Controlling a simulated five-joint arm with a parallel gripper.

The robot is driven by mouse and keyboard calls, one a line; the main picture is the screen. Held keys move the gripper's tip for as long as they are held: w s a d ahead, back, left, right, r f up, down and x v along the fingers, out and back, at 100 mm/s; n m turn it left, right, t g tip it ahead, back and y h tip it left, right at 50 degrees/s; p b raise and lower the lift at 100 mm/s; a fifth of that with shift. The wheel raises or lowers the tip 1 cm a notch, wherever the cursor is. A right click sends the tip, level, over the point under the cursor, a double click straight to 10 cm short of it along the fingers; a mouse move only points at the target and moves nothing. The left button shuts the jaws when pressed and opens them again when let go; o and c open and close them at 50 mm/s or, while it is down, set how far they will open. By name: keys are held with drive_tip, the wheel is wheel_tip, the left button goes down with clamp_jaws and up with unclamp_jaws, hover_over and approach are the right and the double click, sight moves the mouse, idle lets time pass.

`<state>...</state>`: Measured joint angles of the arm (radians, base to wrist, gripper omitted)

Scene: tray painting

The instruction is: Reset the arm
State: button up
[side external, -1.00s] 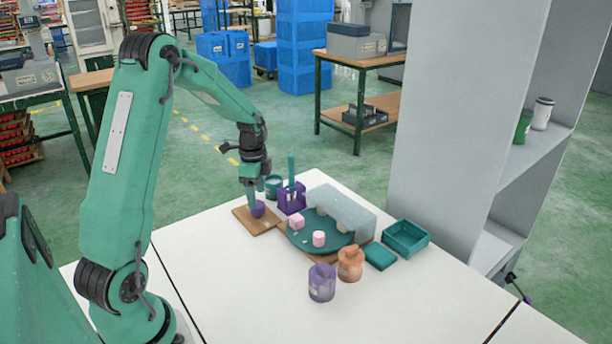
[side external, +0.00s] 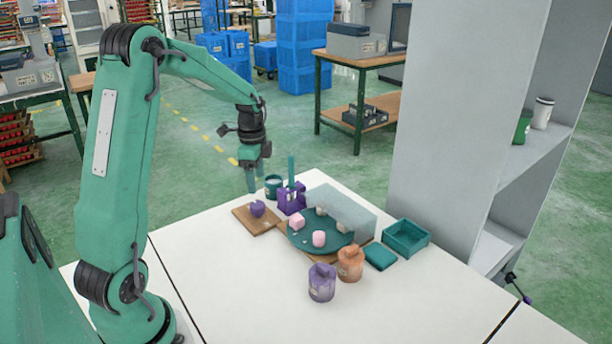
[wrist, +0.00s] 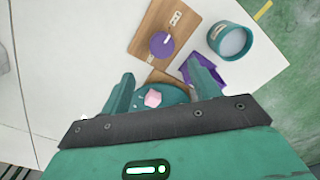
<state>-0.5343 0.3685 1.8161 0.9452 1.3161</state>
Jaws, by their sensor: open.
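My gripper (side external: 252,184) hangs open and empty above the wooden board, its fingers pointing down. In the wrist view my gripper (wrist: 160,82) shows two teal fingers spread apart with nothing held between them. A small purple piece (side external: 258,209) sits on the wooden board (side external: 240,216), below and apart from the fingers. It also shows in the wrist view (wrist: 162,45). A round teal tray (side external: 318,221) carries pink blocks (side external: 319,239) and pale pieces.
A purple holder (side external: 291,204) with an upright teal handle and a teal cup (side external: 272,187) stand close by. A translucent block (side external: 345,210) stands behind the tray. Purple (side external: 321,284) and orange jars (side external: 350,264) and an open teal box (side external: 405,239) stand right. The front table is clear.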

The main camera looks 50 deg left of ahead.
drive_tip(key=s+d+r+n+t, duration=0.2)
drive_tip(key=s+d+r+n, duration=0.25)
drive_tip(key=d+r, duration=0.7)
drive_tip(key=s+d+r+n+t, duration=0.1)
drive_tip(key=s+d+n+t, duration=0.2)
drive_tip(key=s+d, duration=0.8)
drive_tip(key=shift+s+n, duration=0.25)
drive_tip(key=shift+n, duration=0.5)
drive_tip(key=shift+d, duration=0.1)
